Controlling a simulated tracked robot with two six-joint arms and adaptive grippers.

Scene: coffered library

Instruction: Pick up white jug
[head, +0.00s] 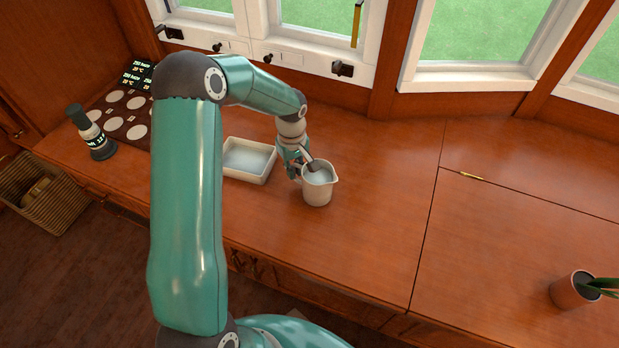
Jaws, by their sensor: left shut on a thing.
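The white jug (319,190) is upright at the middle of the wooden counter, with its spout to the right. My left gripper (303,168) is at the jug's left and upper side, shut on its wall or rim. One finger shows at the jug's mouth and the other is low on its left side. I cannot tell whether the jug's base touches the counter. My right gripper is not in view.
A white square tray (232,172) stands just left of the jug. A dark-capped bottle (92,135) and a board with pale discs (118,112) are farther left. A potted plant (572,290) stands at right. The counter (385,200) right of the jug is clear.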

